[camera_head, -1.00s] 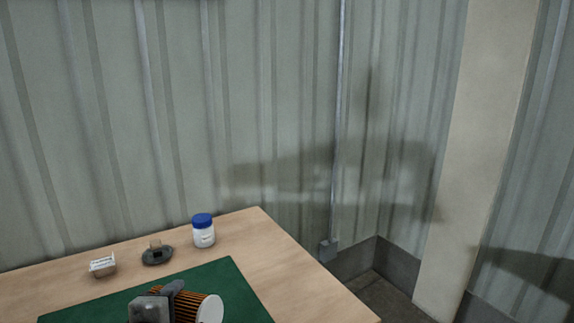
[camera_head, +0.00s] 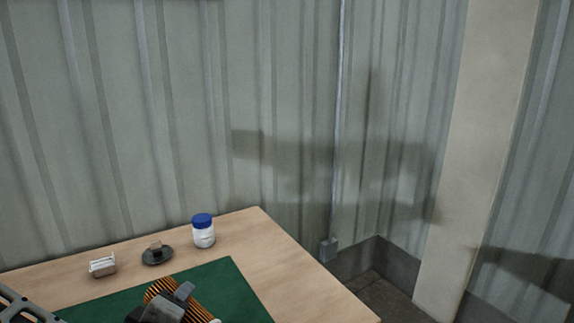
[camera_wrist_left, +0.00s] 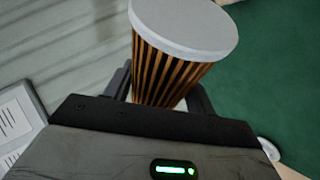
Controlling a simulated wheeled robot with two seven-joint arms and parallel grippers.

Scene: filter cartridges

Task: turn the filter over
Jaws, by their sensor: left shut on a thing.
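The filter (camera_head: 212,294) is a pleated orange-and-black cylinder. In the head view it lies tilted over the green mat, one end up and left, its white end cap low and right at the bottom edge. My left gripper (camera_head: 172,304) is shut on its side and partly hides it. In the left wrist view my left gripper (camera_wrist_left: 160,98) has a finger on each side of the filter (camera_wrist_left: 168,72), with the pale round cap at the top of the picture. The filter's other end is hidden there. My right gripper is not in view.
A green mat (camera_head: 245,290) covers part of the wooden table (camera_head: 285,262). Behind it stand a white jar with a blue lid (camera_head: 203,232), a dark round dish (camera_head: 157,256) holding a small block, and a small white box (camera_head: 103,267). The table's right side is clear.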

